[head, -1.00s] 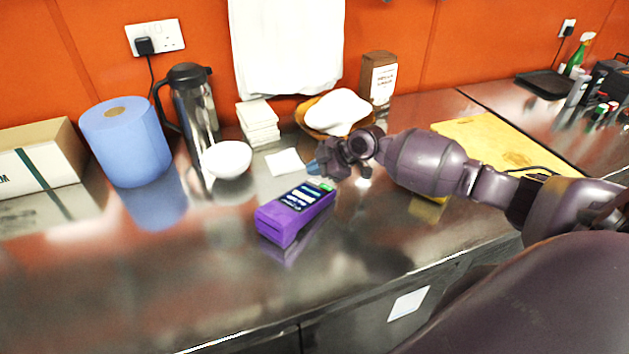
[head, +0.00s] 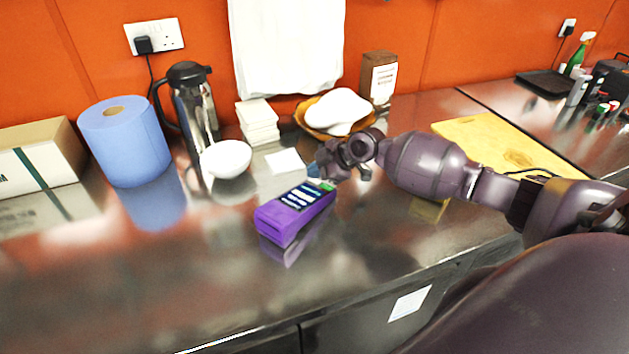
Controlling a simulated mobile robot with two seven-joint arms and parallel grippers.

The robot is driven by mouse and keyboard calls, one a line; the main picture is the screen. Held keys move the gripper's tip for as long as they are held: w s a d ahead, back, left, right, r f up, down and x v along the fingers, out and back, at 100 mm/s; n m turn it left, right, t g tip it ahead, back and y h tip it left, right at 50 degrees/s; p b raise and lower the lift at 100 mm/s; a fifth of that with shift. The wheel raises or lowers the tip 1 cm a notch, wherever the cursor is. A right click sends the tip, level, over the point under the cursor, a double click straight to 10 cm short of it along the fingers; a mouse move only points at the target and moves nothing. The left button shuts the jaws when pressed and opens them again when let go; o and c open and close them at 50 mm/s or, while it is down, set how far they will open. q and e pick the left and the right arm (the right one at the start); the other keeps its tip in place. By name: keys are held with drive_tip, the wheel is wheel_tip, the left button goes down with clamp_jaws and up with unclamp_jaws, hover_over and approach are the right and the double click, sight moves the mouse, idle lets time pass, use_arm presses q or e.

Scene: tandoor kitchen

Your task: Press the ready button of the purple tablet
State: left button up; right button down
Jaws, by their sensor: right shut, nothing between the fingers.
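The purple tablet (head: 290,219) lies on the steel counter, a thick purple block with a dark screen on its upper face. A green patch (head: 325,187) shows at the screen's far right end, beside my gripper. My right gripper (head: 316,172) is shut and empty, with its fingertips just above or at that green end. I cannot tell whether they touch it. My left gripper is not in view.
A white bowl (head: 226,159), a steel flask (head: 191,105) and a blue paper roll (head: 124,143) stand behind and left. A basket with white cloth (head: 338,108) and a yellow board (head: 495,143) are behind and right. The front counter is clear.

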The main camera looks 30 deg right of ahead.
sight(317, 180)
drive_tip(key=shift+f, duration=0.15)
idle(0.4)
drive_tip(key=shift+f, duration=0.2)
drive_tip(key=shift+r, duration=0.1)
idle(0.6)
drive_tip(key=shift+r, duration=0.7)
drive_tip(key=shift+d+r+p, duration=0.15)
drive_tip(key=shift+r+p, duration=0.3)
drive_tip(key=shift+r, duration=0.3)
drive_tip(key=shift+d+r+p, duration=0.1)
drive_tip(key=shift+r+p, duration=0.3)
drive_tip(key=shift+r, duration=0.3)
drive_tip(key=shift+w+d+r+p, duration=0.15)
drive_tip(key=shift+r+p, duration=0.4)
drive_tip(key=shift+r, duration=0.5)
